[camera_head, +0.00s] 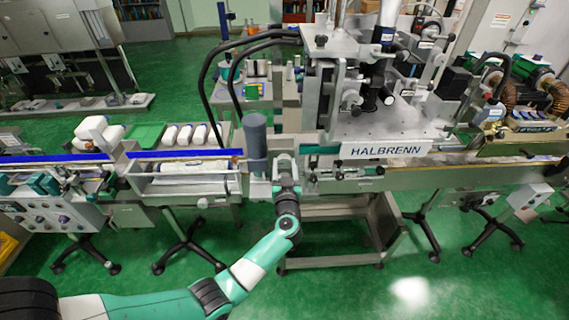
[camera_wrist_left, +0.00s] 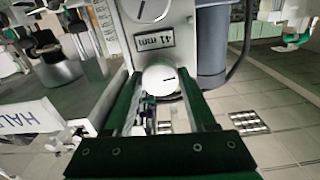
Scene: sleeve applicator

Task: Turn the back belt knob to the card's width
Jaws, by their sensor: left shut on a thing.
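A round white knob (camera_wrist_left: 160,79) with a short dark mark sits on a pale grey panel in the left wrist view. My left gripper (camera_head: 285,162) reaches up to the machine's near side, just right of a grey cylinder. Its two green fingers lie on either side of the knob and are shut on it. A small framed label (camera_wrist_left: 154,41) is beside the knob, its writing too blurred to read. A larger white dial (camera_wrist_left: 147,8) is cut off by the top edge. The knob is hidden behind my gripper in the head view. My right gripper is not in view.
The grey cylinder (camera_head: 255,136) stands close to my left gripper. The HALBRENN machine (camera_head: 385,148) is to the right. A tray with white bottles (camera_head: 187,134) and a blue-edged conveyor (camera_head: 187,153) are to the left. Green floor is open in front, around the stands' legs.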

